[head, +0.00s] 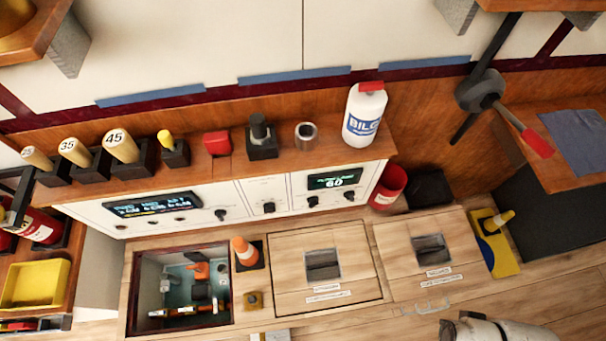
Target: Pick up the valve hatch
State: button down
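Two pale wooden hatches with dark square recessed grips lie side by side in the floor in the head view. The left hatch (290,270) and the right hatch (405,245) each carry small white labels, too small to read surely, so I cannot tell which is the valve hatch. Both look closed and flat. Left of them is an open square compartment (138,300) with pipes and orange-handled fittings inside. A white and dark part of my arm shows at the bottom right edge. My gripper is not in view.
A red can (387,186) and a shelf with a white bottle (364,116) stand behind.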

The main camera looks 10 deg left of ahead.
aim_at(429, 251)
jog(key=k+j+u, duration=0.15)
jog(key=u, duration=0.2)
jog(key=k+j+u, duration=0.35)
jog(key=l, duration=0.1)
